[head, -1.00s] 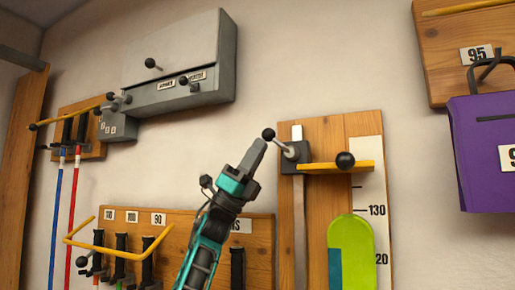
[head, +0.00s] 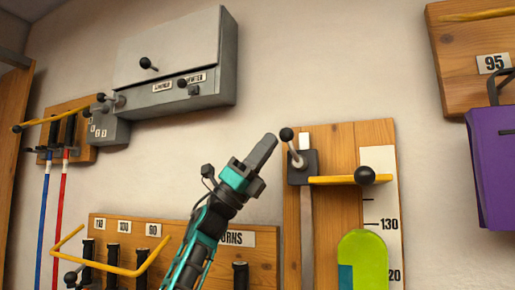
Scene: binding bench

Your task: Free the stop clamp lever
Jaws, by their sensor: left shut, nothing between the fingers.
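The stop clamp (head: 309,170) is a dark block on a metal rail on the wooden measuring board. Its lever (head: 294,147) is a short pale rod with a black ball end, pointing up and slightly left. A yellow stop bar (head: 335,181) with a black knob (head: 365,175) reaches right from the clamp across the scale. My left gripper (head: 265,147) is shut and empty, its fingertips just left of the lever's ball with a small gap showing. My right gripper is not in view.
A lime and blue board (head: 362,252) stands below the stop bar. A grey wall box (head: 180,60) hangs upper left, a rack with yellow arms (head: 150,262) lower left, and a purple bag (head: 492,165) at right. The wall above the gripper is clear.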

